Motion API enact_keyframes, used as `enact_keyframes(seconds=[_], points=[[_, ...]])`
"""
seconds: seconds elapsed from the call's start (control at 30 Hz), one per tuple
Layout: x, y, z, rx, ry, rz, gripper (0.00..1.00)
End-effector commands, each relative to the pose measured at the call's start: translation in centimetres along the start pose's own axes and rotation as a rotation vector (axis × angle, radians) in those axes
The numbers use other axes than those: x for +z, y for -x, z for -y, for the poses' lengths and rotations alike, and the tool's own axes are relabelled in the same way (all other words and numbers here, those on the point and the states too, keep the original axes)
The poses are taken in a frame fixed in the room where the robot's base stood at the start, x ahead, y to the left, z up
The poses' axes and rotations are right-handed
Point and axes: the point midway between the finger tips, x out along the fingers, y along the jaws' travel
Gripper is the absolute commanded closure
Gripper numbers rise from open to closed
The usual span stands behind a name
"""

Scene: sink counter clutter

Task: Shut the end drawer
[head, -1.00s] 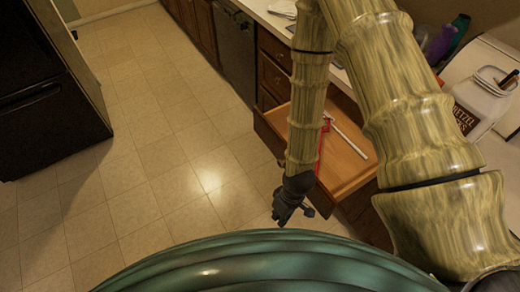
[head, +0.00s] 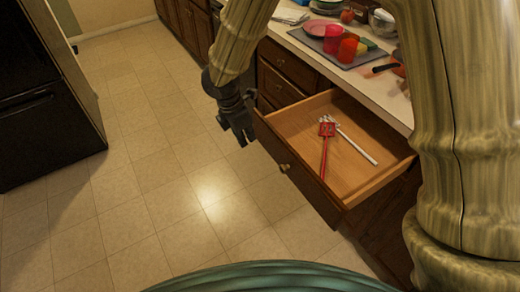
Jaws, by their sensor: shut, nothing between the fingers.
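The end drawer (head: 372,187) is pulled out from the wooden cabinet under the counter. Its dark front (head: 309,185) faces the open floor and carries a small round knob (head: 284,168). A red slotted utensil (head: 325,150) and a white utensil (head: 355,145) lie inside on the light wood bottom. My gripper (head: 243,137) is shut and empty. It hangs in front of the cabinets, just left of the drawer front's far corner in the picture. I cannot tell whether it touches the drawer.
Closed drawers (head: 281,88) lie beyond the open one. The counter (head: 388,90) above holds a grey mat with red cups (head: 340,44), a pink plate (head: 319,27) and a dark-handled pan (head: 388,68). A black fridge (head: 45,120) stands left. The tiled floor (head: 165,170) between is clear.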

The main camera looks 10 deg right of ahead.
Motion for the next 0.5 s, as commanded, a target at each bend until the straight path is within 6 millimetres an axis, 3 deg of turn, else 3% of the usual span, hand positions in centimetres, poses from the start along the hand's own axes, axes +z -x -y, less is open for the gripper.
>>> enact_keyframes(seconds=[0.17,0.5], points=[[0.0,-1.5,0.0,-0.002,0.003,0.001,1.0],[0.0,-6.7,0.0,-0.002,0.001,0.0,1.0]])
